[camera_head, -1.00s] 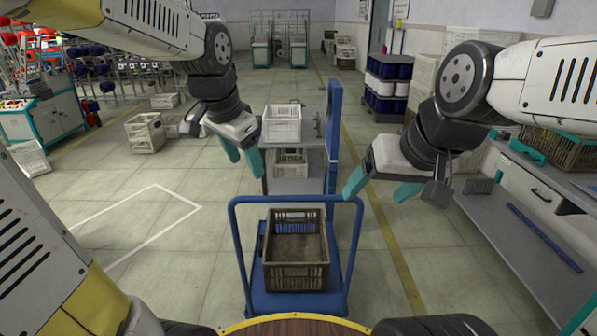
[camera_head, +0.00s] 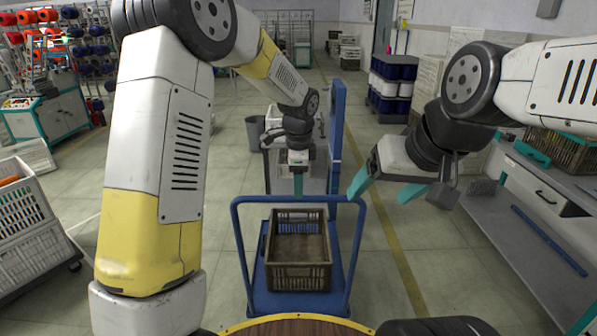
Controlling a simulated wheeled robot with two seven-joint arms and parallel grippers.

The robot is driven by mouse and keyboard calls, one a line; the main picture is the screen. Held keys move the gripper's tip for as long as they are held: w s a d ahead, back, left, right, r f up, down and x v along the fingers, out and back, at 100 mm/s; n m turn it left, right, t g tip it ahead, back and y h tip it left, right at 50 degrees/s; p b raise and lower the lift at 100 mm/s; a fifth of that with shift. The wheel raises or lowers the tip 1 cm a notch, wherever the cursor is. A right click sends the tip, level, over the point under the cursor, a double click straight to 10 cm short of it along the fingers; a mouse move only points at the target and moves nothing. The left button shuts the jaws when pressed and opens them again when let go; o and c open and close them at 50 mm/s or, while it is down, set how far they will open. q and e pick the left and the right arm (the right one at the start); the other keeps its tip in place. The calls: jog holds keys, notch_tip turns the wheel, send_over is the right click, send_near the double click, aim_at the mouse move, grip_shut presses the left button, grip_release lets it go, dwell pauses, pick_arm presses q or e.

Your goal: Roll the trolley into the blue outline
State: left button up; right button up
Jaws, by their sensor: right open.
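A blue trolley (camera_head: 262,298) stands straight ahead, close to me, with its hooped blue handle (camera_head: 297,199) on the near side. A brown plastic crate (camera_head: 298,278) sits on its deck. My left gripper (camera_head: 298,184) is above and beyond the handle, teal fingers pointing down. Its fingers overlap in this view, so their gap is hidden. My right gripper (camera_head: 378,190) is open and empty, just right of the handle's top corner. No blue floor outline shows.
A grey shelf rack with a blue post (camera_head: 335,140) stands behind the trolley. A grey bin (camera_head: 255,132) is beside it. A wheeled cart with a white crate (camera_head: 28,215) is at the left. A grey workbench (camera_head: 515,225) lines the right. Floor right of the trolley is clear.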

pick_arm(q)
jog(key=shift+w+f, duration=0.2)
jog(key=shift+f, duration=0.85)
jog(key=shift+w+f, duration=0.25)
jog(key=shift+f, duration=0.8)
jog(key=shift+w+f, duration=0.2)
jog(key=shift+f, duration=0.85)
grip_shut()
